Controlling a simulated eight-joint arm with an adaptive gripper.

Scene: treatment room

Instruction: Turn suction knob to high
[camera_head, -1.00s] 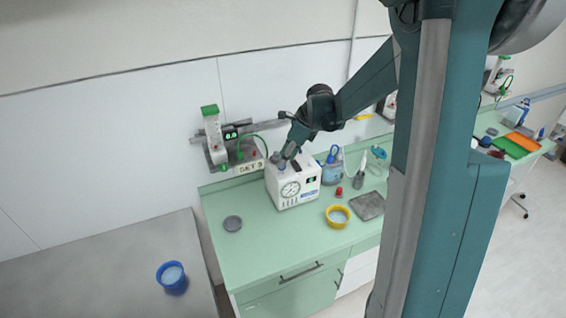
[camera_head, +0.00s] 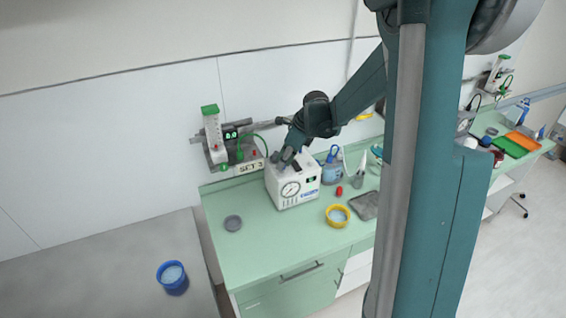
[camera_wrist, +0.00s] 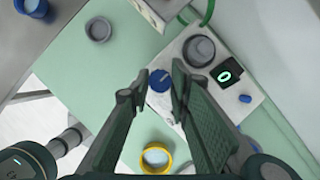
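The suction unit (camera_head: 297,190) is a white box with a round gauge on its front, standing on the green counter. In the wrist view its top (camera_wrist: 190,80) carries a blue knob (camera_wrist: 159,80), a small display reading 0 (camera_wrist: 230,76), a grey round part (camera_wrist: 199,49) and a small blue button (camera_wrist: 245,98). My gripper (camera_head: 283,161) is over the unit's top, pointing down. In the wrist view my gripper (camera_wrist: 159,79) is open, with the blue knob showing between its fingertips. I cannot tell whether the fingers touch the knob. The knob's setting is not readable.
A wall panel with a green-capped flowmeter (camera_head: 212,130) and a SET 3 label is behind the unit.

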